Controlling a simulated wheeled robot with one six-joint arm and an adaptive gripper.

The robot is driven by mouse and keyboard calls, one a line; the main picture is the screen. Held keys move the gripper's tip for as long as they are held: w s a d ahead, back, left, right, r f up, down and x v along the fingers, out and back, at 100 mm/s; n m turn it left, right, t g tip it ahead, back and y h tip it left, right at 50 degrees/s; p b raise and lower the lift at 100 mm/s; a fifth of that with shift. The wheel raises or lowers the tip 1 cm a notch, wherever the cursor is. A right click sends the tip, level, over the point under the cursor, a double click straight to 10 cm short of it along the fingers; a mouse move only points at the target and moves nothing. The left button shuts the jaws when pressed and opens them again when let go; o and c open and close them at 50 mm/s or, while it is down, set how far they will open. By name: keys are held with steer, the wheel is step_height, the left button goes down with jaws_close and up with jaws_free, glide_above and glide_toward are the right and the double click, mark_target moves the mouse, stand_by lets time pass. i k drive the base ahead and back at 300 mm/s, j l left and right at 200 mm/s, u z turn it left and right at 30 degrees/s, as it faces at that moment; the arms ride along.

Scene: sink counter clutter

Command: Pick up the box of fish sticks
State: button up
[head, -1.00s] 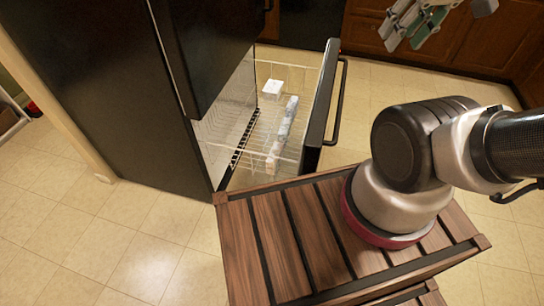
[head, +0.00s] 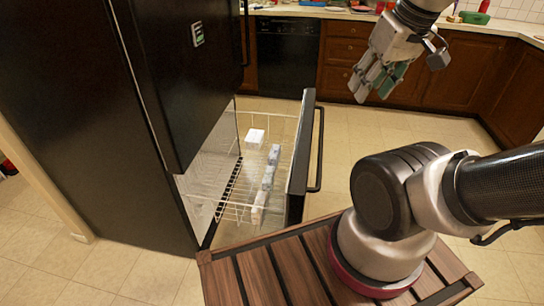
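The freezer drawer (head: 297,160) is pulled open, with a white wire basket (head: 236,207) inside. A small white box (head: 255,136) lies toward the back of the basket. A row of pale blue-and-white packages (head: 268,177) runs along the basket's right side, with a whitish one (head: 259,207) at the near end. Their labels are too small to read, so I cannot tell which is the fish sticks. My gripper (head: 374,92) is at the upper right, above the floor and well apart from the basket. Its fingers point down and look spread, with nothing seen between them.
The black fridge (head: 90,120) stands at left, its door above the drawer. The drawer's black handle (head: 319,150) sticks out to the right. Wooden cabinets (head: 460,75) and a black dishwasher (head: 288,55) line the back. The tiled floor (head: 350,135) right of the drawer is clear.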

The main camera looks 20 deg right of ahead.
mark_target(274, 158)
steer(key=k+l, duration=0.1)
steer(key=l, duration=0.4)
steer(key=k+l+u, duration=0.1)
steer(key=l, duration=0.4)
steer(key=l+u, duration=0.3)
steer(key=l, duration=0.45)
steer(key=l+u, duration=0.3)
steer(key=l, duration=0.5)
steer(key=i+l+u, duration=0.2)
steer(key=l, duration=0.3)
steer(key=i+l+u, duration=0.15)
steer(key=l, duration=0.35)
steer(key=l+u, duration=0.2)
steer(key=l, duration=0.3)
steer(key=i+l+u, duration=0.2)
steer(key=l, duration=0.35)
steer(key=i+l+u, duration=0.2)
steer(key=i+l, duration=0.15)
steer(key=l, duration=0.3)
steer(key=i+l+u, duration=0.25)
steer(key=l, duration=0.4)
steer(key=i+l+u, duration=0.1)
steer(key=l, duration=0.25)
steer(key=i, duration=0.1)
